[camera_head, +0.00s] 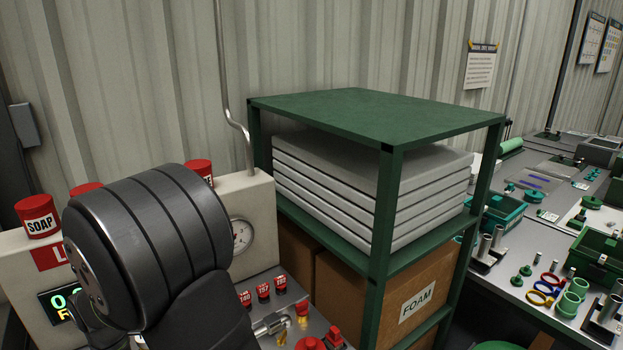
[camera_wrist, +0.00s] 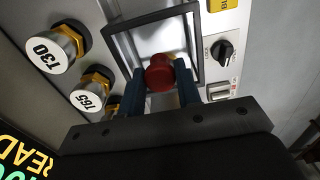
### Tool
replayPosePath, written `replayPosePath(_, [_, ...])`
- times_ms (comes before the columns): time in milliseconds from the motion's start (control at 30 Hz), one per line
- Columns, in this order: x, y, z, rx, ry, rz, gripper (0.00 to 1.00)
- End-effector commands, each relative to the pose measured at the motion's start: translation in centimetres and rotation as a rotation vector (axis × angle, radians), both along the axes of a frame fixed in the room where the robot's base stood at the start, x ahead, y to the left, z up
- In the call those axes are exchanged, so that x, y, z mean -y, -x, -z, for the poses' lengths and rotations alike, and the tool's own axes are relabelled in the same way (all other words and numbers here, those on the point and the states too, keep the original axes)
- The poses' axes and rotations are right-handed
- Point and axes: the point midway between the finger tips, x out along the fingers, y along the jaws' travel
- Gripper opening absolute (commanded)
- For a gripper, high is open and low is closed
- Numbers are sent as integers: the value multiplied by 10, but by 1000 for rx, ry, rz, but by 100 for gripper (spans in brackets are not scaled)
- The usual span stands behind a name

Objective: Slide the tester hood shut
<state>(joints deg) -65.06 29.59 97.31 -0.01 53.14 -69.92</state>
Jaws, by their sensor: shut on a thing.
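In the wrist view, the tester hood (camera_wrist: 198,30) shows as a dark rectangular frame around a bright, see-through-looking middle. A round red knob (camera_wrist: 160,70) sits at its near edge. My gripper (camera_wrist: 161,88) has its two blue fingers on either side of this knob and is shut on it. How far the hood stands open is not clear from this view. In the head view my dark arm link covers this part of the tester, and neither the gripper nor the hood shows there.
Brass-collared fittings marked 130 (camera_wrist: 48,50) and 165 (camera_wrist: 88,98) stand left of the hood. A black LOCK dial (camera_wrist: 222,50) is on its right. A green rack (camera_head: 380,215) with grey slabs stands right of my arm. Red SOAP cap (camera_head: 38,215) is left.

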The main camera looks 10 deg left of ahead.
Motion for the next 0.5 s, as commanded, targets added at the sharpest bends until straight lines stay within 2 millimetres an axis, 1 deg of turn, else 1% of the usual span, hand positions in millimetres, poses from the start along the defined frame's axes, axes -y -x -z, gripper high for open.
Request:
replayPosePath(133, [-7, 6, -1, 1, -2, -2, 18])
replayPosePath(500, [-8, 7, -1, 1, -2, -1, 18])
